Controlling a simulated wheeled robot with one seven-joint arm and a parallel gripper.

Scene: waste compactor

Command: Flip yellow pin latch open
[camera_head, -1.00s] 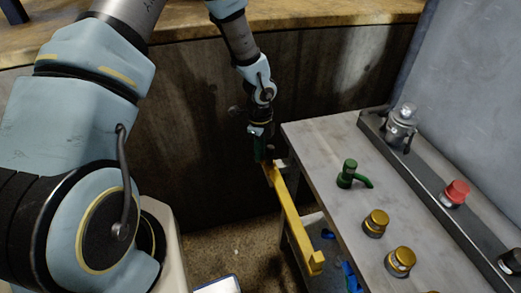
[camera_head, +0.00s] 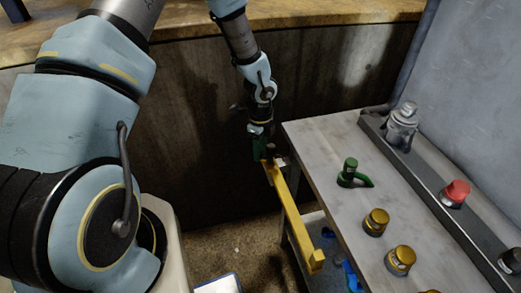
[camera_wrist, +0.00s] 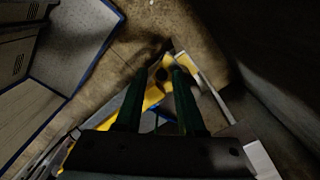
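The yellow latch (camera_head: 292,214) is a long bar along the left side of the grey table, with a raised block at its near end. A dark pin (camera_head: 270,151) stands up at its far end. My gripper (camera_head: 260,156) is at that far end, close beside the pin. In the wrist view its two green fingers (camera_wrist: 155,73) are apart, with the yellow latch (camera_wrist: 178,68) beyond them. A dark round spot, seemingly the pin (camera_wrist: 162,74), shows between the fingertips. I cannot tell whether a finger touches it.
The grey table (camera_head: 330,140) carries a green-handled valve (camera_head: 351,174), yellow knobs (camera_head: 376,222), a red button (camera_head: 455,192) and a metal fitting (camera_head: 402,126) on a dark rail. A dark curved wall (camera_head: 180,130) stands behind my gripper.

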